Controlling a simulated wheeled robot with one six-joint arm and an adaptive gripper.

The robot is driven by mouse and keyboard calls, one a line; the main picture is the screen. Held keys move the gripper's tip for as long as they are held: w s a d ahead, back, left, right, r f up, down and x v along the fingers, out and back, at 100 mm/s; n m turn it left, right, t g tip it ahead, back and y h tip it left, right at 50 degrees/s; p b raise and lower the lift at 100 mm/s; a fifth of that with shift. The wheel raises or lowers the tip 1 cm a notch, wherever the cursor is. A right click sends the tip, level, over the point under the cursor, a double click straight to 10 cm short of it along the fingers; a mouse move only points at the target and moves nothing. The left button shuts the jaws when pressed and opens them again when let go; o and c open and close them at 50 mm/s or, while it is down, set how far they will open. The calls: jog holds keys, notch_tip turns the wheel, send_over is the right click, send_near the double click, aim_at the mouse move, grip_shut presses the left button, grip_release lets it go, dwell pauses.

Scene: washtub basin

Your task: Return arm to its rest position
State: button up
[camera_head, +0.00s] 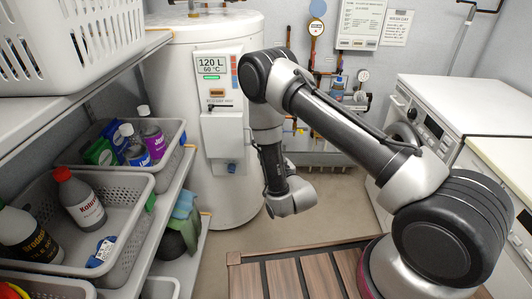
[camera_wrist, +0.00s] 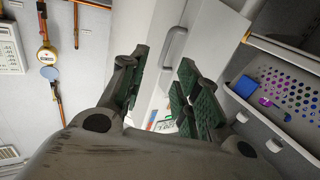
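My gripper (camera_wrist: 160,95) shows in the wrist view with its two green-padded fingers spread apart. Nothing is held between them; a white surface with a grey handle (camera_wrist: 174,45) shows behind the gap. In the head view my arm (camera_head: 345,125) reaches from the lower right up to an elbow in front of the water heater (camera_head: 180,80), and its wrist (camera_head: 290,195) hangs down above the floor. The gripper's fingers cannot be made out in the head view.
Left shelves hold a white basket (camera_head: 75,40) and grey crates (camera_head: 125,205) with bottles. A white washing machine (camera_head: 450,100) stands at the right. A wooden slatted platform (camera_head: 300,272) lies at the front. Pipes and gauges (camera_head: 315,40) line the back wall. Floor between heater and platform is clear.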

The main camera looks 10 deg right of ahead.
jog(key=s+d+f+g+h, duration=0.4)
jog(key=s+f+g, duration=0.6)
jog(key=f+g, duration=0.3)
jog(key=s+d+r+m, duration=0.1)
jog(key=s+d+r, duration=0.6)
jog(key=r, duration=0.9)
jog(key=s+d+r+m+h, duration=0.1)
jog(key=s+d+r, duration=0.6)
jog(key=r, duration=0.9)
jog(key=s+d+r+m, duration=0.1)
jog(key=s+d+r, duration=0.6)
jog(key=s+r, duration=0.4)
jog(key=shift+d+r+m+h, duration=0.15)
jog(key=shift+r+m+h, duration=0.2)
jog(key=shift+r, duration=2.2)
